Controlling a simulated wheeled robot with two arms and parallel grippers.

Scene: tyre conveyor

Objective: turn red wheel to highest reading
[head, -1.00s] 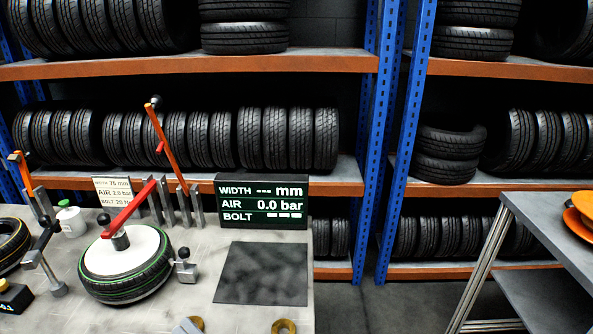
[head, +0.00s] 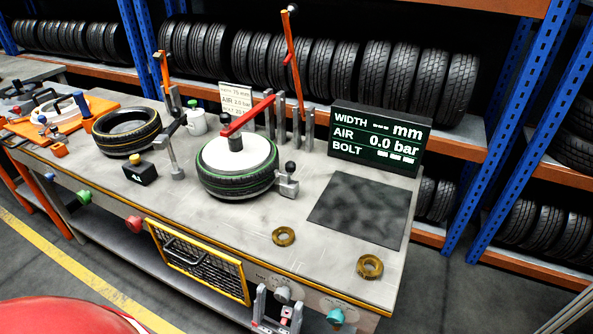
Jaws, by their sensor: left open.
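A small red wheel-like knob (head: 133,223) sits on the front side of the workbench, left of a wire-mesh drawer. Its markings are too small to read. The black display (head: 380,142) on the bench reads WIDTH --- mm, AIR 0.0 bar, and BOLT with blank bars. My left gripper (head: 277,312) shows at the bottom edge, in front of the bench, with its two fingers apart and nothing seen between them. It is well to the right of the red knob and apart from it. My right gripper is not seen.
The bench (head: 345,270) carries a tyre under a red arm (head: 237,180), another tyre (head: 126,132), a black mat (head: 362,208) and two brass rings. A green knob (head: 84,196), grey knob (head: 283,294) and teal knob (head: 335,316) are on its front. Open floor (head: 50,255) lies at the left.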

